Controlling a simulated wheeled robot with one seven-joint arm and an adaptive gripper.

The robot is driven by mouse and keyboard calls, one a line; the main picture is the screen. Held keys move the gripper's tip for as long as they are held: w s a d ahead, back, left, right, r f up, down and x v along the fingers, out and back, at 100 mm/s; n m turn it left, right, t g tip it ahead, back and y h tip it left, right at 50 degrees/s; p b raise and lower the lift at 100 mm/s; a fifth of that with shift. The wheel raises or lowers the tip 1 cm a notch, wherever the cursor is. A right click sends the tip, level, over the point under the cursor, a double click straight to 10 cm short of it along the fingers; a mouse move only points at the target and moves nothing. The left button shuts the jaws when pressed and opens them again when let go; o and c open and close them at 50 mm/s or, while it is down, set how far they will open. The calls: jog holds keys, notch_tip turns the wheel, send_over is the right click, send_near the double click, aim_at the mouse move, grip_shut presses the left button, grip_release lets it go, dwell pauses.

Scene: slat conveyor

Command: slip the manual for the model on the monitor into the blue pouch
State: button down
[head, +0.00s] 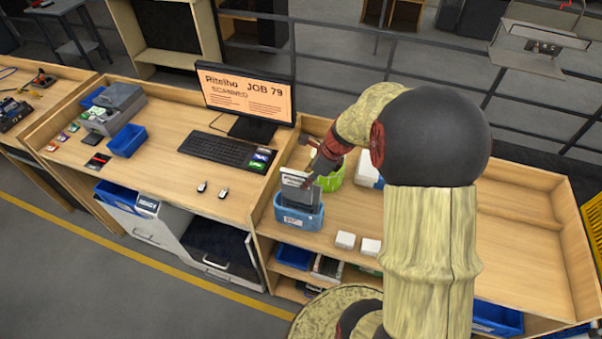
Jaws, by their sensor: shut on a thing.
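The monitor (246,93) reads "Ritelho JOB 79" and "SCANNED" on an orange screen. The blue pouch (288,222) stands open at the top on the right-hand bench, with a dark grey thing (299,197) upright in its mouth. My gripper (312,181) is just above the pouch's mouth, shut on a small grey-and-white manual (294,177). The manual's lower edge is close to the dark grey thing; I cannot tell whether it is inside the pouch. Its print is too small to read, and my fingertips are partly hidden.
A green container (334,181) stands just behind the pouch. White boxes (345,240) lie to its right. A wooden divider separates the pouch from the keyboard (227,151) and small coloured cards (262,158). The right bench surface (512,240) is largely clear.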

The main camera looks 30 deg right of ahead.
aim_at(308, 203)
notch_tip(308, 203, down, 2)
jog(key=shift+s+f+b, duration=0.1)
jog(key=shift+b, duration=0.85)
notch_tip(308, 203, down, 11)
jog(key=b, duration=0.6)
jog(key=shift+r+b, duration=0.2)
jog(key=shift+b, duration=0.1)
jog(key=c, duration=1.8)
grip_release()
jog(key=shift+o, duration=0.3)
jog(key=shift+s, duration=0.1)
jog(key=shift+r+p, duration=3.6)
jog(key=shift+r, duration=0.45)
